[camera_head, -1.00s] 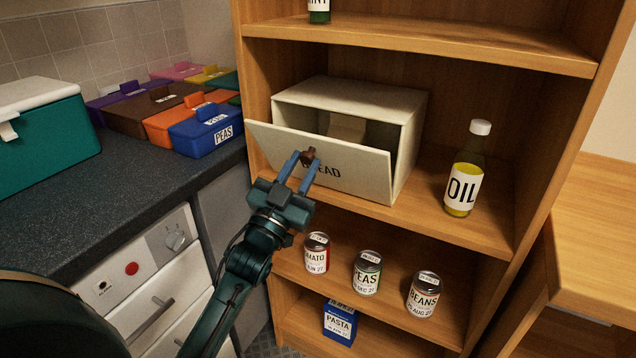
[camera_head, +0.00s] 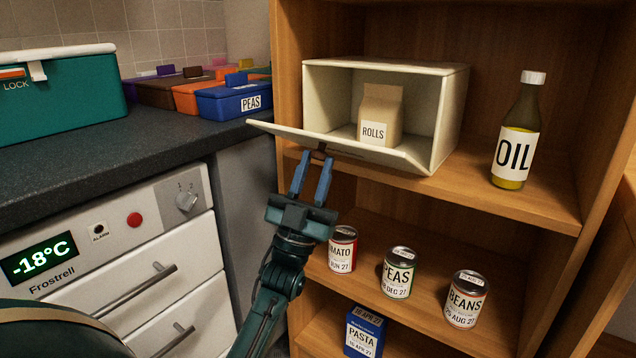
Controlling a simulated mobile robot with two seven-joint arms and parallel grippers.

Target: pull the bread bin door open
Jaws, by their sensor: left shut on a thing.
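The cream bread bin (camera_head: 449,112) stands on the middle shelf of the wooden unit. Its door (camera_head: 290,134) is hinged at the bottom and tilted far down toward me, so the inside shows. A brown paper bag labelled ROLLS (camera_head: 379,112) stands inside. My left gripper (camera_head: 318,165) is below the door's outer face, its blue fingers shut on the small dark brown knob (camera_head: 319,153). The door's lettering is hidden from this angle. My right gripper is not in view.
An oil bottle (camera_head: 517,135) stands right of the bin on the same shelf. Tomato (camera_head: 343,248), peas (camera_head: 399,271) and beans (camera_head: 465,298) cans stand on the shelf below, close to my left arm. A dark counter (camera_head: 120,150) with coloured boxes is at left, above a freezer (camera_head: 130,250).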

